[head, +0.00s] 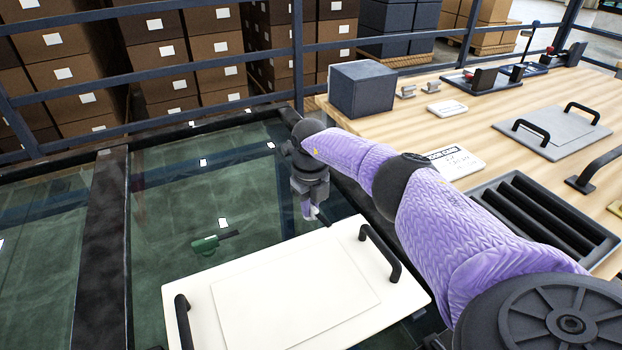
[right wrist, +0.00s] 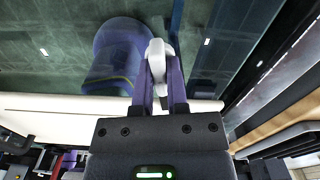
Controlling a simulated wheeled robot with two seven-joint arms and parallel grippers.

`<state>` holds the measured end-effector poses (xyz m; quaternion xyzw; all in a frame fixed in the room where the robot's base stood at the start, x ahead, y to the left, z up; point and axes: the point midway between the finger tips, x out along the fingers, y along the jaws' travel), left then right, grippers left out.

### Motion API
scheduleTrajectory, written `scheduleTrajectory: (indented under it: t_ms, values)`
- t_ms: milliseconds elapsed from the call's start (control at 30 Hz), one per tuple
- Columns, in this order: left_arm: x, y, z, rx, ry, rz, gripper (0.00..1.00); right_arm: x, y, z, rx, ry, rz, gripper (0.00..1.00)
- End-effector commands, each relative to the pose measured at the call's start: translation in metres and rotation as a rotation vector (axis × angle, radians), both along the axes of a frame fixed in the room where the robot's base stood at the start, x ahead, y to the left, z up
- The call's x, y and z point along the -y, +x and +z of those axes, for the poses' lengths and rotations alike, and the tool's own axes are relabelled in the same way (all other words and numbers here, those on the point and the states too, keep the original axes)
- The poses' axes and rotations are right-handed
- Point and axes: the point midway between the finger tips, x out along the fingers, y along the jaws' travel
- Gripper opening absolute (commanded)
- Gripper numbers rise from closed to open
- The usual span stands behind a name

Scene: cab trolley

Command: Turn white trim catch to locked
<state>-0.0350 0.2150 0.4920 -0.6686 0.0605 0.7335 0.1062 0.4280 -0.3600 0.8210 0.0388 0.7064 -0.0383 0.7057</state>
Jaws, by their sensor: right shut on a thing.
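The white trim catch (right wrist: 158,58) shows in the right wrist view as a small white rounded piece with a dark tip, between my right gripper's fingers (right wrist: 158,80). In the head view my right gripper (head: 308,212) points down just beyond the far edge of a white panel (head: 240,270). It is shut on the catch, which shows there only as a small pale bit; the catch's turn angle cannot be told. A green catch (head: 205,245) with a dark lever lies on the glass to the left. My left gripper is out of view.
The white panel has two black handles (head: 380,253). Dark frame bars (head: 100,240) border the green glass. The wooden bench (head: 440,125) at right holds a dark box (head: 362,88), a grey plate (head: 552,130) and a ribbed black tray (head: 540,220). Railings (head: 200,63) stand behind.

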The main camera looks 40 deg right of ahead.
Motion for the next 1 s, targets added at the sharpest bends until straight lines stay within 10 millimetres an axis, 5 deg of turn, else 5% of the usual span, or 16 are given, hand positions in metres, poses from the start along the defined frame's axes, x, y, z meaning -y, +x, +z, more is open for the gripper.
scheduleTrajectory:
  t_ms: [400,1000]
  values:
    - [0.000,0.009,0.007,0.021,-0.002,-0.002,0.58,0.000,0.001,0.001,0.004,-0.001,-0.184,0.00]
    - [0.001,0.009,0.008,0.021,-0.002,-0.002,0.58,0.000,0.001,0.001,0.006,-0.001,-0.215,0.00]
